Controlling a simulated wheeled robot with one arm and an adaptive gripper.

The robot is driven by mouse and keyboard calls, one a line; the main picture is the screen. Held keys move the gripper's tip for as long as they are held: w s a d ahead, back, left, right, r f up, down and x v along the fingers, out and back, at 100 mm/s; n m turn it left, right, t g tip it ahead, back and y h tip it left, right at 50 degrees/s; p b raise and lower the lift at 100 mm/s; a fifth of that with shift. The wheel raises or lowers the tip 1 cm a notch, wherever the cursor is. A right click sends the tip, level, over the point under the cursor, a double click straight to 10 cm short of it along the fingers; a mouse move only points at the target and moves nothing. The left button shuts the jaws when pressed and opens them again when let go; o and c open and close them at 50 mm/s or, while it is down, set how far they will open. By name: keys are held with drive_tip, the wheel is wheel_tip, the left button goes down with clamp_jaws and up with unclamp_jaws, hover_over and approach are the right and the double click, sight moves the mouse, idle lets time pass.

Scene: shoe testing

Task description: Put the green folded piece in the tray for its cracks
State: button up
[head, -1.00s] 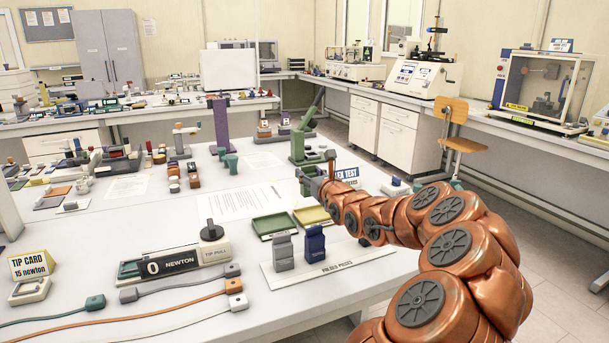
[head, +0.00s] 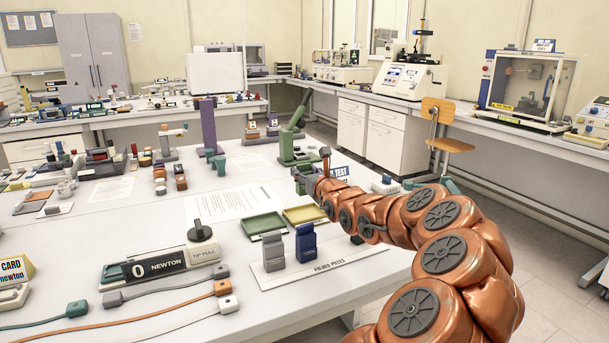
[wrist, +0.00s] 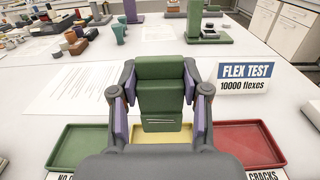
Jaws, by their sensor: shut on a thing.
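My gripper (wrist: 160,100) is shut on the green folded piece (wrist: 160,72), which stands between its two fingers in the wrist view. Short pale crack lines show on the piece's lower face. In that view the piece is over the yellow tray (wrist: 147,137) and partly covers it; the height is hard to judge. The green tray (wrist: 68,143) is at left, its label partly cut off. The red tray (wrist: 262,133) is at right, with a label ending in "CRACKS". The head view shows my gripper (head: 304,180) behind the yellow tray (head: 322,213) and green tray (head: 250,228).
A grey folded piece (head: 274,251) and a blue one (head: 305,242) stand on the folded pieces board (head: 350,262). The flex test sign (wrist: 245,77) is just right of my gripper. A printed sheet (wrist: 75,88) lies flat at left. A green stand (head: 293,142) is farther back.

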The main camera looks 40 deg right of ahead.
drive_tip(key=shift+f+b, duration=2.4)
drive_tip(key=shift+f, duration=0.15)
drive_tip(key=shift+b, duration=1.5)
drive_tip(key=shift+f+b, duration=1.15)
drive_tip(key=shift+b, duration=0.25)
drive_tip(key=o, duration=1.3)
drive_tip(key=v, duration=1)
drive_tip(key=shift+s+r, duration=0.1)
drive_tip(key=shift+s, duration=0.2)
drive_tip(key=shift+s+a, duration=0.4)
drive_tip(key=shift+s, duration=0.2)
